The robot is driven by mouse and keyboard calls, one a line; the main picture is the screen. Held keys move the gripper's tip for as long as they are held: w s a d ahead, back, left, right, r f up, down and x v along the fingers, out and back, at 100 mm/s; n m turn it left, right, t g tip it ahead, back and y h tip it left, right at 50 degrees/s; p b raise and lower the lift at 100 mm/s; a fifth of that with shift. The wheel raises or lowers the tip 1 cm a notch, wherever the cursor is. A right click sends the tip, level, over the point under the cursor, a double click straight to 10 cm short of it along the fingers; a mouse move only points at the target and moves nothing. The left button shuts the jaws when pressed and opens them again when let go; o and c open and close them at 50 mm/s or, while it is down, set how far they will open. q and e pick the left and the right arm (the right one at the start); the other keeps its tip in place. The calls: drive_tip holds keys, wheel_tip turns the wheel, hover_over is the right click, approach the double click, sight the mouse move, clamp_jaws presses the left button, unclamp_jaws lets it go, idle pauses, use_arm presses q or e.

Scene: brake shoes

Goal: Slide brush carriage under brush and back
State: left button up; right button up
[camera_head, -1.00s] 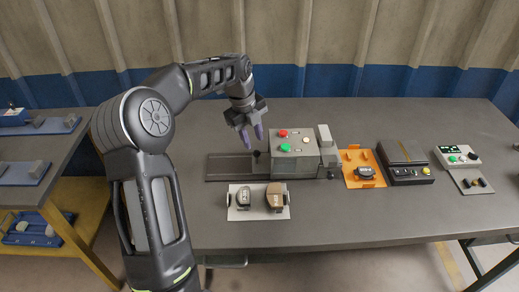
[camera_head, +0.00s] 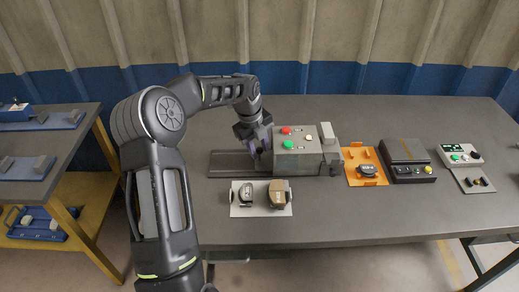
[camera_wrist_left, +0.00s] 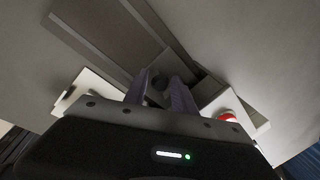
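A dark flat rail (camera_head: 228,163) lies on the table and runs to a grey machine housing (camera_head: 298,164) with red, green and pale buttons. The carriage's dark knob (camera_wrist_left: 158,84) shows in the left wrist view, near the housing's left end; my gripper hides it in the head view. My left gripper (camera_head: 260,153) points down there, its purple fingers (camera_wrist_left: 160,82) apart on either side of the knob. Whether they touch it is unclear. The brush is not visible. My right gripper is in neither view.
A white board (camera_head: 261,208) with two small parts lies in front of the rail. An orange fixture (camera_head: 354,155), a black device (camera_head: 404,149) and a button panel (camera_head: 458,155) stand to the right. The table left of the rail is partly behind my arm.

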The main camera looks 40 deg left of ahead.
use_arm(q)
drive_tip(key=shift+f, duration=0.55)
drive_tip(key=shift+c, duration=0.2)
drive_tip(key=shift+w, duration=0.1)
clamp_jaws()
idle(0.8)
